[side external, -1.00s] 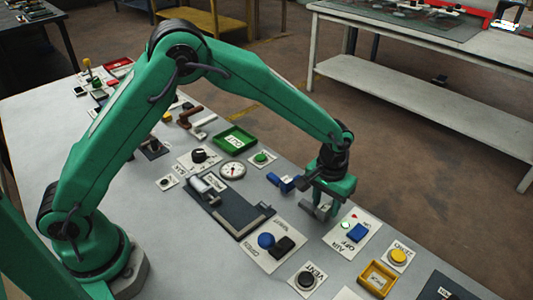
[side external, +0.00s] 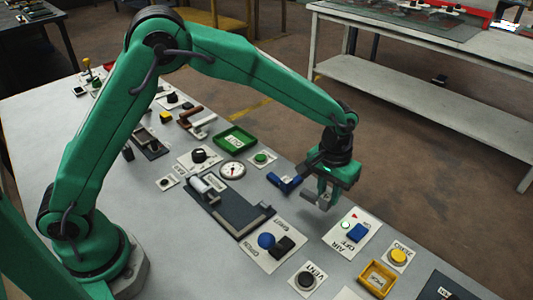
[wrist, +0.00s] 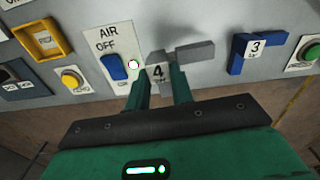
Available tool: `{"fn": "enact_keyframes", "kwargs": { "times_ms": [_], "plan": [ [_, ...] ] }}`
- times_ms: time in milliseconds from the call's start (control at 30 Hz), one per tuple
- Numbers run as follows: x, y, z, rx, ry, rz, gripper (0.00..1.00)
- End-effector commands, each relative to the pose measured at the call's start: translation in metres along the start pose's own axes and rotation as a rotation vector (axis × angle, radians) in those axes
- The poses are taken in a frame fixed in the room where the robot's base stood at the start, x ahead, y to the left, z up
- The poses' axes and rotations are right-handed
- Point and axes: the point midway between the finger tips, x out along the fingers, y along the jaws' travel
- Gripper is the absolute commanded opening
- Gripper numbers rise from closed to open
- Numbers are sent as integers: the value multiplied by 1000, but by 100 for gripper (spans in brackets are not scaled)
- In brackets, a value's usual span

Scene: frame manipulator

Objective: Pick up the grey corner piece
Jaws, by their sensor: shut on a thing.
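The grey corner piece (side external: 313,198) is an L-shaped block at the right part of the bench. In the wrist view its grey arm (wrist: 195,51) reaches to the right, and a label "4" shows between the fingers. My gripper (side external: 324,196) points down and is shut on this piece. In the wrist view the two green fingers (wrist: 160,80) stand on either side of the labelled part and hide some of it. The piece seems to hang slightly above the bench, but the gap is hard to judge.
A blue corner piece (side external: 285,183) marked "3" lies close by. The AIR panel with its blue switch (side external: 356,233) is on the other side. A dark fixture plate (side external: 230,212), a yellow tray (side external: 366,279) and a green tray (side external: 220,141) stand around. The bench's far edge is near.

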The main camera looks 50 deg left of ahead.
Motion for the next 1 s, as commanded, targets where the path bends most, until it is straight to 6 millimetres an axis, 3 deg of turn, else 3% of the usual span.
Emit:
{"fn": "enact_keyframes", "kwargs": {
  "times_ms": [500,733,1000],
  "plan": [
    [-52,46,75,5,-4,3,0],
    [-63,55,90,2,-6,3,0],
    [-65,57,92,1,-6,3,0]
  ]
}}
